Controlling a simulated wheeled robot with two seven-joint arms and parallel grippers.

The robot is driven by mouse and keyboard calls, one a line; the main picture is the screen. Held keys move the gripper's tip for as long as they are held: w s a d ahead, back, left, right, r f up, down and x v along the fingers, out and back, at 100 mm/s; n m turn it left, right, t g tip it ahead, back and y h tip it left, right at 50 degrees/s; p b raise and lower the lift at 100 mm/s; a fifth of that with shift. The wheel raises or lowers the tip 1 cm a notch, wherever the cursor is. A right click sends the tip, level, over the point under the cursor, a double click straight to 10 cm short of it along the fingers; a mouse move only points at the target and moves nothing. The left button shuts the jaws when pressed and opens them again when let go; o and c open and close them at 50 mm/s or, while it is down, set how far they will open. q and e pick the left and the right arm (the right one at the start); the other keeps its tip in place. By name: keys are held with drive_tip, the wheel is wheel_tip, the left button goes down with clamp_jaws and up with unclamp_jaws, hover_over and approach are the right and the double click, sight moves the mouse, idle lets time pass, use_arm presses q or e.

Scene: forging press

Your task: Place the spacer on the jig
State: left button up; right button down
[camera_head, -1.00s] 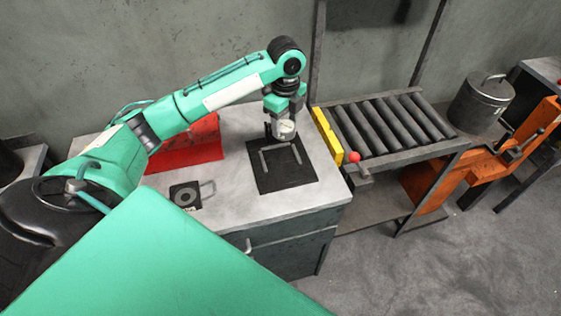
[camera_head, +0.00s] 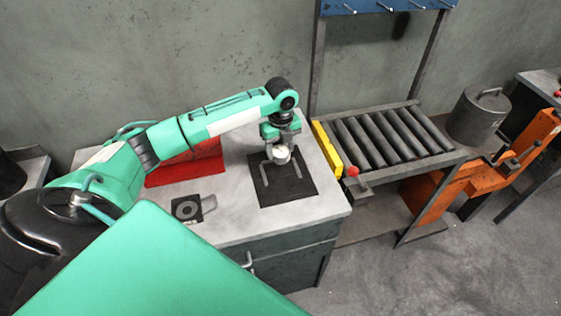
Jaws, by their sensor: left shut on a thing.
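A pale round piece, seemingly the spacer (camera_head: 282,155), is between the fingers of my left gripper (camera_head: 279,150), which is shut on it. The fingers partly hide it. It is over the back part of a black square plate with a grey angled bracket, seemingly the jig (camera_head: 287,193), on the grey bench. I cannot tell whether the piece touches the plate. The bracket's arms show in front of and beside the piece. My right gripper is not in view.
A small dark plate with a grey ring (camera_head: 187,208) and a red panel (camera_head: 185,168) are on the bench (camera_head: 230,225). A roller conveyor (camera_head: 385,140) with a yellow edge stands at the right, with a lidded metal pot (camera_head: 478,115) beyond. Bare bench top lies around the plate.

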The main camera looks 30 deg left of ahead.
sight(281, 150)
use_arm(q)
wheel_tip(281, 150, down, 3)
drive_tip(key=shift+f, duration=0.1)
wheel_tip(281, 150, down, 4)
drive_tip(key=shift+f+p, duration=0.1)
drive_tip(key=shift+p, duration=0.65)
drive_tip(key=shift+f, duration=0.15)
drive_tip(key=o, duration=1.5)
drive_tip(key=shift+f, duration=0.15)
